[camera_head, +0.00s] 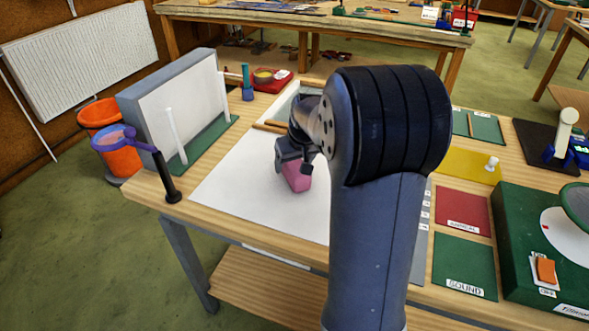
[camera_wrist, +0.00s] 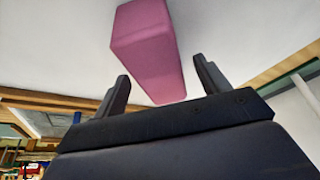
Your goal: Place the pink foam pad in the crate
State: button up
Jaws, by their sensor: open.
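The pink foam pad (camera_head: 298,179) is a pink block on the white sheet (camera_head: 235,190) on the table. My gripper (camera_head: 291,160) is directly over the pad in the head view and partly hides it. In the wrist view my gripper (camera_wrist: 161,72) is open, with one dark finger on each side of the pad (camera_wrist: 150,50). Part of the pad shows in the gap; I cannot tell whether a finger touches it. I cannot identify the crate for certain; a small red box (camera_head: 463,20) with a label stands on the far bench.
A red tray (camera_head: 270,83) is at the back. An orange bin (camera_head: 120,155) is on the floor.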

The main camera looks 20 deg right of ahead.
aim_at(295, 163)
jog(key=shift+x, duration=1.3)
jog(key=shift+f, duration=0.25)
jog(key=shift+c, duration=0.2)
jog(key=c, duration=1.1)
jog(key=shift+r, duration=0.5)
notch_tip(295, 163, up, 10)
jog(key=shift+f, duration=0.2)
